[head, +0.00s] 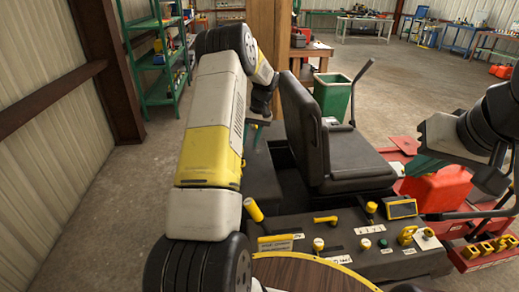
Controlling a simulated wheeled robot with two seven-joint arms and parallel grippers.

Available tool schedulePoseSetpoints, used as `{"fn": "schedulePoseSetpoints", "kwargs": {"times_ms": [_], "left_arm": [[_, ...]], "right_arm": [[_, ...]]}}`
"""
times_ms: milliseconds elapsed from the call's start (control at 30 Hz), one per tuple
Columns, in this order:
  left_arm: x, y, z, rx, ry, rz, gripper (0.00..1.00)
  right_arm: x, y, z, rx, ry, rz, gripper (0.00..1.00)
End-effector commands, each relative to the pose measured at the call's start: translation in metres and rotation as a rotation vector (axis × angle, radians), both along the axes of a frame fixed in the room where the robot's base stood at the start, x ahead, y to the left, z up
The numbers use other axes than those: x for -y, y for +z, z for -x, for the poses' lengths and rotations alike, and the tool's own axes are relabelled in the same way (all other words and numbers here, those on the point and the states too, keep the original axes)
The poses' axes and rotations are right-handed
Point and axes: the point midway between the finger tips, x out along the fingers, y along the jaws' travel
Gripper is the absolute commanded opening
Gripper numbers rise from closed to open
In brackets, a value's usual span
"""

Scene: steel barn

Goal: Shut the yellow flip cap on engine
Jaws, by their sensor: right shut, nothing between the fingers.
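A dark control panel (345,262) with several yellow parts lies below the black seat. A yellow cylinder (253,209) leans at its left end. A yellow lever (325,219), yellow knob (371,207) and yellow-framed dark plate (402,209) stand along its back. I cannot tell which is the flip cap. My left gripper (259,127) is beyond the panel, left of the seat, mostly hidden, so its opening cannot be judged. My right gripper (427,166) is shut and empty, right of the seat, above and behind the panel.
The black seat (330,140) stands behind the panel. A green bin (332,96) stands behind. Green shelves (157,60) line the left wall.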

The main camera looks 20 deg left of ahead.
Motion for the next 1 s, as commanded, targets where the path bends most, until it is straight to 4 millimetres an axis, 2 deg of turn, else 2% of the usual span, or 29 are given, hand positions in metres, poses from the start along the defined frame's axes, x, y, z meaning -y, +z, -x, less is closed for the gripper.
{"fn": "schedulePoseSetpoints", "kwargs": {"times_ms": [33,267,600,767,1000], "left_arm": [[-0.002,-0.008,-0.002,-0.007,0.008,-0.003,0.32],[-0.008,-0.031,-0.001,-0.014,0.012,-0.008,0.32],[-0.020,-0.080,0.004,-0.014,0.012,-0.008,0.32],[-0.022,-0.088,0.004,-0.011,0.011,-0.008,0.32],[-0.022,-0.089,0.005,-0.011,0.011,-0.008,0.32]], "right_arm": [[0.000,0.000,0.000,0.000,0.000,0.000,0.00],[0.000,0.000,0.000,0.000,0.000,0.000,0.00],[0.000,0.000,0.000,0.000,0.000,0.000,0.00],[0.000,0.000,0.000,0.000,0.000,0.000,0.00],[0.000,0.000,0.000,0.000,0.000,0.000,0.00]]}}
